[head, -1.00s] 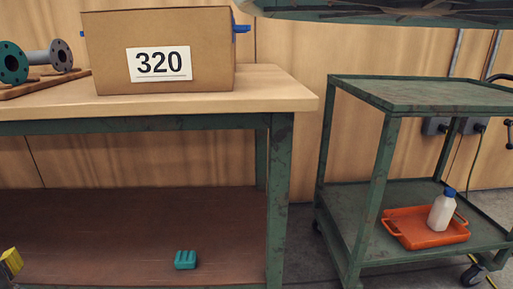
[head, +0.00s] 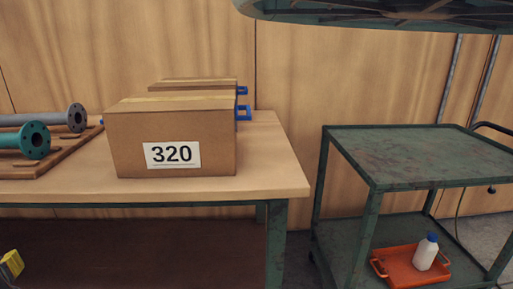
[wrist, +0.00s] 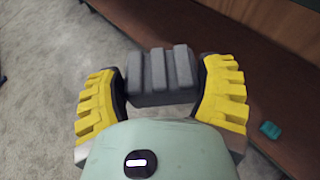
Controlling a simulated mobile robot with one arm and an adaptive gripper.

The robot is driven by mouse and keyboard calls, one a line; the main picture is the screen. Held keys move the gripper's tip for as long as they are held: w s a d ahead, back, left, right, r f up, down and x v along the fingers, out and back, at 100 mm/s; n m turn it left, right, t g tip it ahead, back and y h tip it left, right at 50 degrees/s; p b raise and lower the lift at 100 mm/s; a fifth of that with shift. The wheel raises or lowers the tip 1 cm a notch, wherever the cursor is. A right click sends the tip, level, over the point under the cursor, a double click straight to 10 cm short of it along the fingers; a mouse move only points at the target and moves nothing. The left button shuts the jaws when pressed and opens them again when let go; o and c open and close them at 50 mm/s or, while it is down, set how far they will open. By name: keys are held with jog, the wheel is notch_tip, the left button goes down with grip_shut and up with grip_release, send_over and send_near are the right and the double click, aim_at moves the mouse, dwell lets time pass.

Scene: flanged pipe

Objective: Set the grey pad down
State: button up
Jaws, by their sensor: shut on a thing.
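The grey pad (wrist: 160,76) is a ribbed block in the wrist view, held between the two yellow fingers of my gripper (wrist: 162,85). My gripper is shut on it, above the grey floor and beside the bench's brown lower shelf. In the head view only a yellow piece of my gripper (head: 11,264) shows at the lower left edge, and the pad is not visible there.
The workbench (head: 265,185) carries a box marked 320 (head: 172,140), a second box behind it, and flanged pipes (head: 33,140). A teal ribbed block (wrist: 270,130) lies on the lower shelf. The green cart (head: 415,155) has a clear top; below is an orange tray (head: 385,272) with a white bottle (head: 426,253).

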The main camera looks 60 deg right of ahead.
notch_tip(320, 180, up, 75)
jog(key=p, duration=7.3)
